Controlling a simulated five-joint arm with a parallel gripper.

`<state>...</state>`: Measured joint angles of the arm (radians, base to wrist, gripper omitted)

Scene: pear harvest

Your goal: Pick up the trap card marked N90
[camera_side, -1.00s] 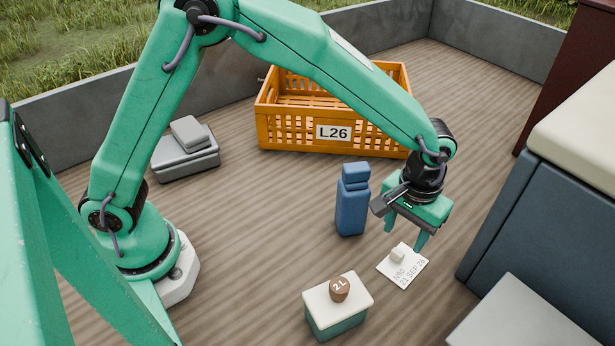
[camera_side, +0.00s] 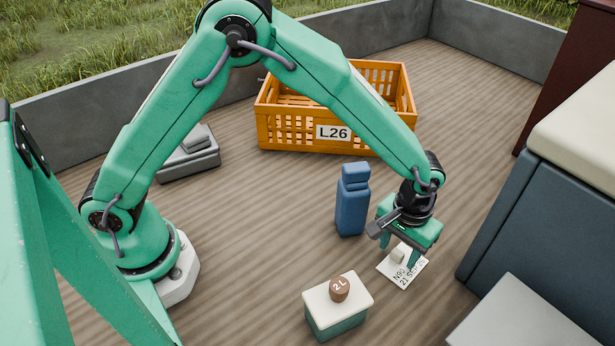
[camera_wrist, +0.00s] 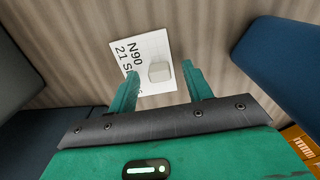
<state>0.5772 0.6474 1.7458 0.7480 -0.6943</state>
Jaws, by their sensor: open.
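The white trap card (camera_side: 406,273) lies flat on the deck, printed N90 with a 21 SEP date line. A small pale block (camera_side: 398,253) sits on it. My gripper (camera_side: 398,259) is open and points down just above the card. It also shows in the wrist view (camera_wrist: 160,75), where the left finger covers part of the date. Nothing is held.
A blue bottle (camera_side: 352,205) stands close left of my gripper. A cooler box (camera_side: 325,301) with a brown 2L knob is in front. An orange crate (camera_side: 291,131) marked L26 stands behind. A dark blue seat (camera_side: 520,233) is at right. Bare deck lies between card and seat.

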